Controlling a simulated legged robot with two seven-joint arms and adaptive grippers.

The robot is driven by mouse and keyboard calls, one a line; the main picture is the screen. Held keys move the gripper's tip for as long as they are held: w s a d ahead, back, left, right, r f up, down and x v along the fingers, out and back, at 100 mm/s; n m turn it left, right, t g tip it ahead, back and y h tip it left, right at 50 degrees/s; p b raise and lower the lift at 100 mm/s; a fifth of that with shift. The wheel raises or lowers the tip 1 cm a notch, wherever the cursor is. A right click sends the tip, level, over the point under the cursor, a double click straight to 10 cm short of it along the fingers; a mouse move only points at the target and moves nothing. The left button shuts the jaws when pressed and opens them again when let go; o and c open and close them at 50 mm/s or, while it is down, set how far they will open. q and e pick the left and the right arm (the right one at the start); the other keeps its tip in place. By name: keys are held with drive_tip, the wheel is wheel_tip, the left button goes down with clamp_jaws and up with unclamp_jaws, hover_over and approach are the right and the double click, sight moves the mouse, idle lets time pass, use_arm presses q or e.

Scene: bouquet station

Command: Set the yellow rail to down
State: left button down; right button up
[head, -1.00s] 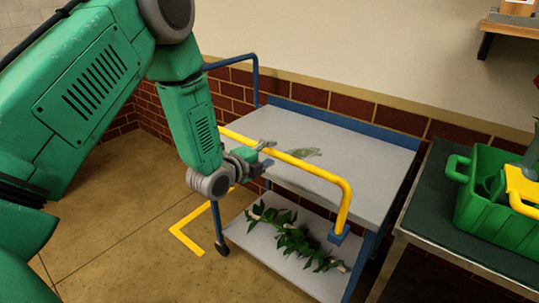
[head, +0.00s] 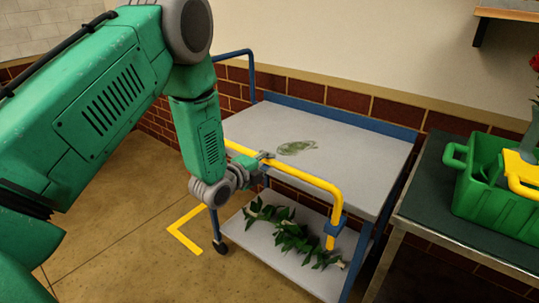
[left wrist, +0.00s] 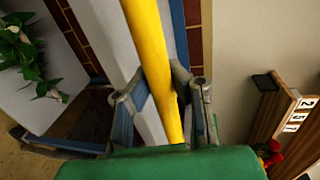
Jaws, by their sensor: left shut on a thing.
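The yellow rail (head: 310,181) runs along the near side of a cart with a grey top (head: 350,150). Its right end bends down through a blue bracket (head: 338,226), and a short yellow length shows below the bracket. My left gripper (head: 266,158) is shut on the rail's horizontal part. In the left wrist view, the rail (left wrist: 149,45) passes between the two fingers (left wrist: 163,92). The rail's left end is hidden behind my left arm. My right gripper is not in view.
Leafy green stems (head: 290,238) lie on the cart's lower shelf. A greenish smear (head: 297,147) marks the top. A green crate (head: 490,205) stands on a dark-topped table (head: 428,205) at right. Yellow tape (head: 183,238) marks the floor left of the cart.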

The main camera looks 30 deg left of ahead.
use_arm(q)
wheel_tip(320, 180, down, 8)
drive_tip(key=b, duration=0.3)
drive_tip(key=shift+s+a, duration=0.2)
drive_tip(key=shift+a, duration=0.1)
drive_tip(key=c, duration=1.6)
unclamp_jaws()
drive_tip(key=shift+c, duration=0.2)
drive_tip(key=shift+o, duration=1.1)
drive_tip(key=shift+a+f, duration=0.1)
drive_tip(key=shift+a, duration=0.1)
